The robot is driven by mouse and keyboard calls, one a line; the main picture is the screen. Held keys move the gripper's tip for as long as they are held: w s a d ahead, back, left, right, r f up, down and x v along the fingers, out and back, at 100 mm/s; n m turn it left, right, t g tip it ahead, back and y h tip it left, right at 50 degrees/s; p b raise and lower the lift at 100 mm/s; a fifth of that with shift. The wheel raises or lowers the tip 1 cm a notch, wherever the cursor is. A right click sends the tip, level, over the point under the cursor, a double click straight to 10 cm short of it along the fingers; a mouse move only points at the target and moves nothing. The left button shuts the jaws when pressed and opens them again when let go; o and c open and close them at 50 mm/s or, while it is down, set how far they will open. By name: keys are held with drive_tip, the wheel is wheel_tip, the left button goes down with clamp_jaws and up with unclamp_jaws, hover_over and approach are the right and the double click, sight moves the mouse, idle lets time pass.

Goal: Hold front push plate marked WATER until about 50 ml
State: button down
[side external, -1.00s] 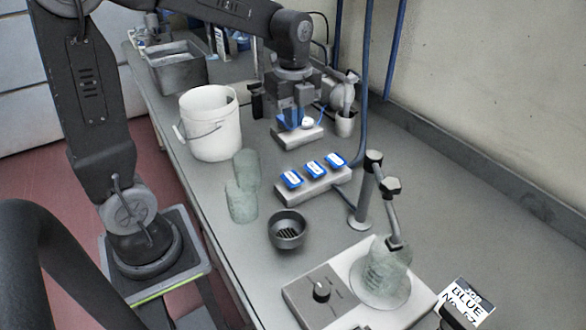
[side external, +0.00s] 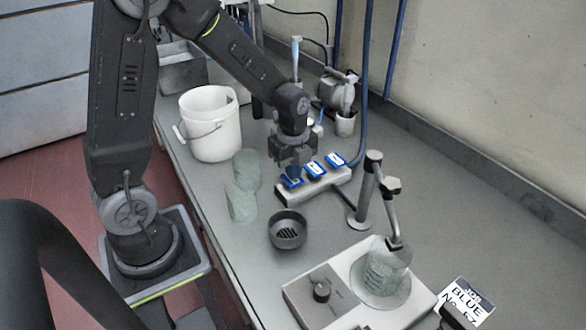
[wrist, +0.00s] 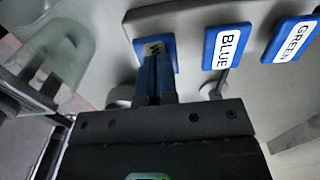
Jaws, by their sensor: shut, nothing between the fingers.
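My gripper (side external: 292,174) is shut and empty, pointing down over the front plate of a row of three blue plates. The front plate (side external: 288,184) is mostly behind my gripper in the side view. The other plates read BLUE (wrist: 228,46) and GREEN (wrist: 292,40). A clear beaker (side external: 385,272) stands under a bent metal spout (side external: 393,220). Its liquid level is unclear.
The beaker stands on a white base with a dark knob (side external: 322,291). A dark drain cup (side external: 287,231), two clear beakers (side external: 242,203) and a white bucket (side external: 210,125) are nearby.

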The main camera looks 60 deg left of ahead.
drive_tip(key=shift+f, duration=0.1)
drive_tip(key=shift+s+f, duration=0.15)
drive_tip(key=shift+f, duration=1.1)
idle(0.6)
drive_tip(key=shift+r, duration=0.1)
idle(0.9)
wheel_tip(320, 180, up, 15)
drive_tip(key=shift+w+f, duration=0.2)
drive_tip(key=shift+w, duration=0.1)
idle(2.0)
